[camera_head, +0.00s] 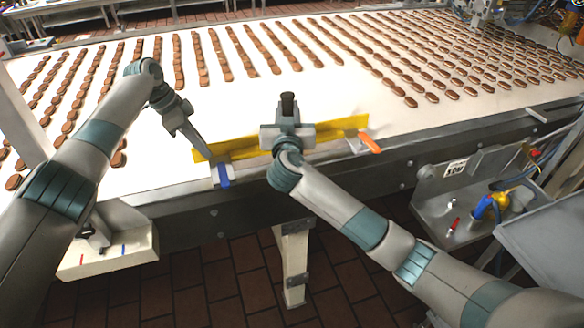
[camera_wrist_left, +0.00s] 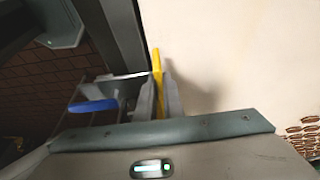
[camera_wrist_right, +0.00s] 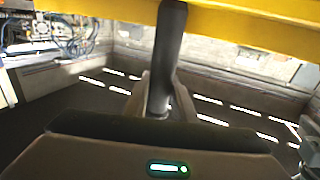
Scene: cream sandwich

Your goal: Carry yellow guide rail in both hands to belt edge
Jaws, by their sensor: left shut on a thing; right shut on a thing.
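The yellow guide rail (camera_head: 345,128) stands on edge along the near side of the white belt in the head view. My left gripper (camera_head: 207,152) is at its left end, shut on it; the left wrist view shows the yellow rail (camera_wrist_left: 157,65) between the fingers (camera_wrist_left: 160,98). My right gripper (camera_head: 287,135) is in front of the rail's middle and hides part of it. It is shut on a dark upright post (camera_wrist_right: 168,45), which crosses in front of the yellow rail in the right wrist view (camera_wrist_right: 250,25). I cannot tell whether the post is fixed to the rail.
The white belt (camera_head: 430,120) carries rows of brown cream sandwiches (camera_head: 275,60). A blue-handled clamp (camera_head: 223,175) and an orange-handled clamp (camera_head: 370,143) sit at the belt's near edge. A metal tray (camera_head: 450,200) with tools is at right, a bin (camera_head: 105,262) below left.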

